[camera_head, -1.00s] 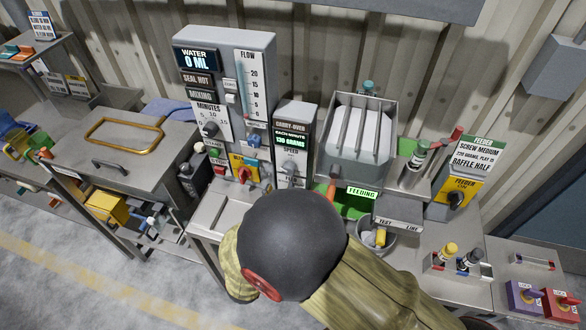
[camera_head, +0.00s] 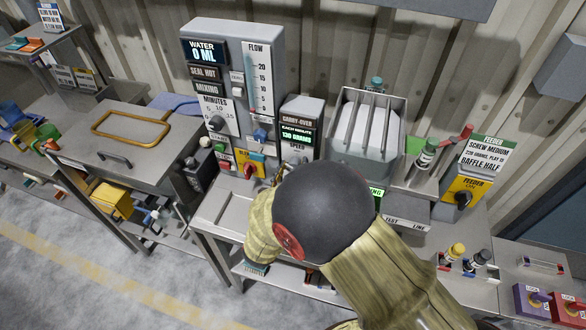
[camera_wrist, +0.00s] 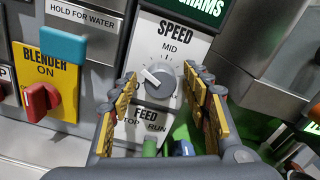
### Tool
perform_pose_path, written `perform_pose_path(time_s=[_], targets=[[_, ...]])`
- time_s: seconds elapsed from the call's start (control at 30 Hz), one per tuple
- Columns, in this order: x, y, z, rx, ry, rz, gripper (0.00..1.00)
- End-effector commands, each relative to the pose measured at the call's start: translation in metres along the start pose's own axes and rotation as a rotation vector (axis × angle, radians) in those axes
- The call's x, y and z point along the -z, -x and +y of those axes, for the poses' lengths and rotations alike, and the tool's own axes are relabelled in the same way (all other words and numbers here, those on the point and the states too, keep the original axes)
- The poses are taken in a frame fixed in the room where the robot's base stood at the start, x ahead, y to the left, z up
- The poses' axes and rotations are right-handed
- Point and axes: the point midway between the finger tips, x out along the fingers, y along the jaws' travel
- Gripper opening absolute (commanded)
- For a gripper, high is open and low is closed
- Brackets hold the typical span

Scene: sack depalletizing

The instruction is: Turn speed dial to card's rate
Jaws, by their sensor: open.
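The speed dial (camera_wrist: 160,79) is a round grey knob with a white pointer on a white panel marked SPEED and MID. In the wrist view its pointer aims up and left, short of MID. My gripper (camera_wrist: 160,87) is open, with its yellow fingers to the left and right of the dial. I cannot tell whether either finger touches it. In the head view my wrist hides the dial; only the SPEED label (camera_head: 296,146) shows. A feeder card (camera_head: 486,155) at the right reads SCREW MEDIUM, a gram figure that looks like 220, and BAFFLE HALF.
Below the dial is a FEED switch (camera_wrist: 150,148) marked STOP and RUN. A red blender knob (camera_wrist: 40,101) and a blue-green button (camera_wrist: 64,44) sit close left. A green display (camera_head: 296,132) above reads about 130 GRAMS. The grated hopper (camera_head: 367,130) stands right.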

Motion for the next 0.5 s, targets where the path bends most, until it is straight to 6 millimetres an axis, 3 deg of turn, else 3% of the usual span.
perform_pose_path(time_s=[0.5], targets=[[0.0001,0.0004,0.0001,0.000,0.000,0.000,0.21]])
